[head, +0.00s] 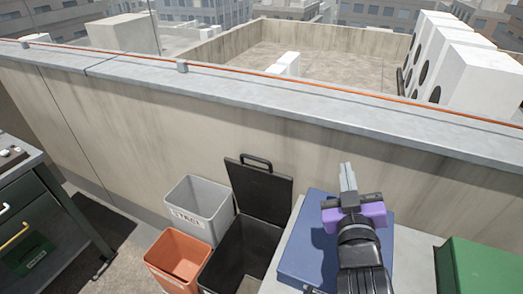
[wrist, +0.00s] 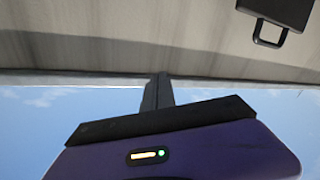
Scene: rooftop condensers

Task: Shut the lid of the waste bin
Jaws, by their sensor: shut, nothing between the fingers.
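The black waste bin (head: 243,255) stands in front of the parapet, its inside open to view. Its black lid (head: 260,187) is hinged up at the back, nearly upright and leaning toward the parapet. A handle (head: 256,160) sits on the lid's upper edge. In the wrist view, part of the lid (wrist: 280,8) and its handle (wrist: 270,36) show at the top right. My gripper (head: 346,172), with a purple body, is to the right of the lid and apart from it, above a blue surface. Its fingers are together and empty; they also show in the wrist view (wrist: 158,88).
A grey bin (head: 199,208) and an orange bin (head: 178,258) stand left of the waste bin. A blue flat item (head: 304,250) lies on a table under my arm, with a green box (head: 485,268) at right. The concrete parapet (head: 140,125) runs behind.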

